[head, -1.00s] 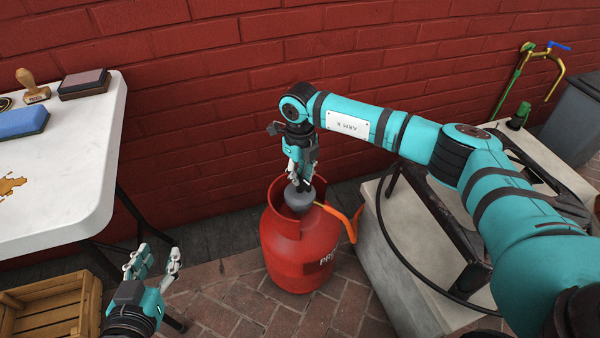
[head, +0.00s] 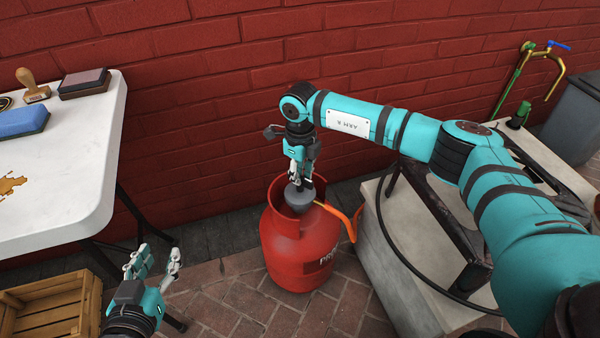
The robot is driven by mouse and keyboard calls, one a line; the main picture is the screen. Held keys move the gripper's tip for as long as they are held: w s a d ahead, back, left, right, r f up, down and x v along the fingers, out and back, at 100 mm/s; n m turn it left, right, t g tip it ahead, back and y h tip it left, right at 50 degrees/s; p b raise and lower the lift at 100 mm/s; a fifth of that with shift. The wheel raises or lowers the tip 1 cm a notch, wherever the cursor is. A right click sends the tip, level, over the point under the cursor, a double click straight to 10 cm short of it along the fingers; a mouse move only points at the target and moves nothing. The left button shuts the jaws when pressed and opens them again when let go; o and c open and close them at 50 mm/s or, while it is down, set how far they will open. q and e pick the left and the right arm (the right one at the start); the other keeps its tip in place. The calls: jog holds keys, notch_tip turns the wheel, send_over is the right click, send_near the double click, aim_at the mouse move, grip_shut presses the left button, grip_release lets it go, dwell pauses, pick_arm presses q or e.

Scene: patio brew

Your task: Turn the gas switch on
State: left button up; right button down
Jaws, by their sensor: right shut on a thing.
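A red gas bottle (head: 287,250) stands upright on the brick floor against the wall. A grey regulator (head: 300,198) sits on its top inside the collar, with an orange hose (head: 340,216) running off to the right. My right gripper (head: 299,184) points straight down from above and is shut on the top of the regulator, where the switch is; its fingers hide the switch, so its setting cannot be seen. My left gripper (head: 155,264) is open and empty, low at the left, apart from the bottle.
A stone block (head: 410,290) with a black burner stand (head: 430,205) is right of the bottle.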

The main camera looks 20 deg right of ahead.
jog(key=c, duration=1.3)
grip_release()
jog(key=shift+r, duration=0.15)
notch_tip(320, 180, up, 12)
jog(key=shift+f, duration=0.1)
